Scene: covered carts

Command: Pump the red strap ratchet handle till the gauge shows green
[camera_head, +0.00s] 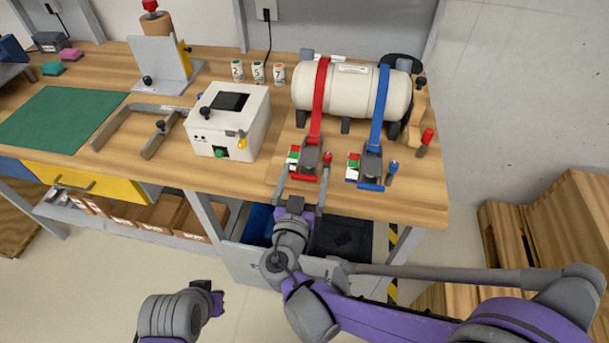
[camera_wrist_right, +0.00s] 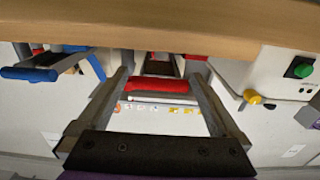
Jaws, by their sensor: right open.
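The red strap (camera_head: 320,95) runs over a cream tank (camera_head: 350,97) down to a grey ratchet (camera_head: 311,155). Its red handle (camera_head: 303,177) points toward me at the bench front. A small red, green and white gauge (camera_head: 293,158) sits left of the ratchet; its reading is too small to tell. My right gripper (camera_head: 304,182) is open, one finger on each side of the handle. In the right wrist view the red handle (camera_wrist_right: 158,85) lies crosswise between the fingers, with gaps showing. My left gripper (camera_head: 217,299) is low at the front, away from the bench; its jaws are unclear.
A blue strap (camera_head: 382,95) with its own ratchet and blue handle (camera_head: 370,186) stands close on the right. A white box (camera_head: 229,121) with a green button is on the left. The bench edge (camera_wrist_right: 160,30) is close to my right gripper. Bins sit below.

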